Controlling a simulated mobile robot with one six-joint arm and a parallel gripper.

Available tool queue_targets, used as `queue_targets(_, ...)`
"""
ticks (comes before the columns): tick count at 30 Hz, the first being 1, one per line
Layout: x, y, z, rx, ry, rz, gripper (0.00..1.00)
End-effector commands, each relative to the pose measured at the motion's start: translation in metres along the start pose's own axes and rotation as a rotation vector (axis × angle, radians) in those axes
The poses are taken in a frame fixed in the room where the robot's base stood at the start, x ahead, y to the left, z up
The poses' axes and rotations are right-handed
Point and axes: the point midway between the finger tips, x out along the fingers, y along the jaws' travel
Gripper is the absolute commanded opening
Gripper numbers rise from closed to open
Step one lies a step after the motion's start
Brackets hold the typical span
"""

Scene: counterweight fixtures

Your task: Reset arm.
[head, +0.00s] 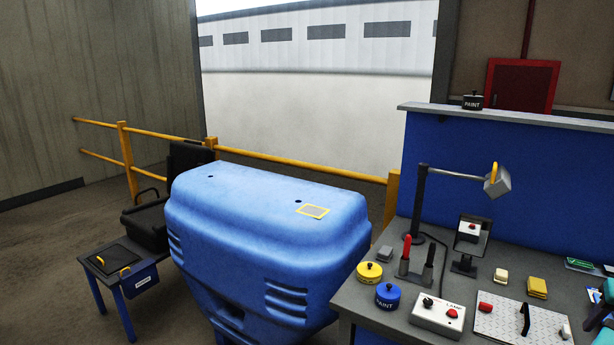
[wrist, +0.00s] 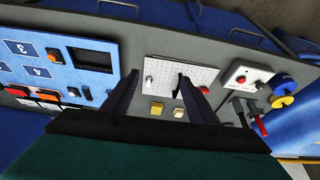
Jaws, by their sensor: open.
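My gripper (wrist: 158,77) shows in the wrist view with its two dark fingers spread apart and nothing held between them. It hangs over the workbench. Beyond the fingertips is a metal checker plate (wrist: 160,75) with a dark handle, which also shows in the head view (head: 500,322). A yellow block (wrist: 156,108) and a cream block (wrist: 179,112) show between the fingers, apart from them. In the head view only a teal part of my arm shows at the right edge; the gripper itself is out of that picture.
A blue numbered panel (wrist: 60,55) lies left in the wrist view. A large blue housing (head: 262,230) stands left of the bench.

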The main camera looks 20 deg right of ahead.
Motion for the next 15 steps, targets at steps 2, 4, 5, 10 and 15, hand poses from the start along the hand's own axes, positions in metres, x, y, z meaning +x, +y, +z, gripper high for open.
queue_targets(2,0.008,-0.007,0.000,-0.006,-0.008,-0.007,0.53)
queue_targets(4,0.016,-0.015,0.000,-0.011,-0.016,-0.014,0.53)
queue_targets(5,0.019,-0.018,0.000,-0.013,-0.020,-0.017,0.53)
queue_targets(10,0.041,-0.040,0.001,-0.029,-0.042,-0.035,0.53)
queue_targets(15,0.071,-0.071,0.004,-0.054,-0.074,-0.059,0.53)
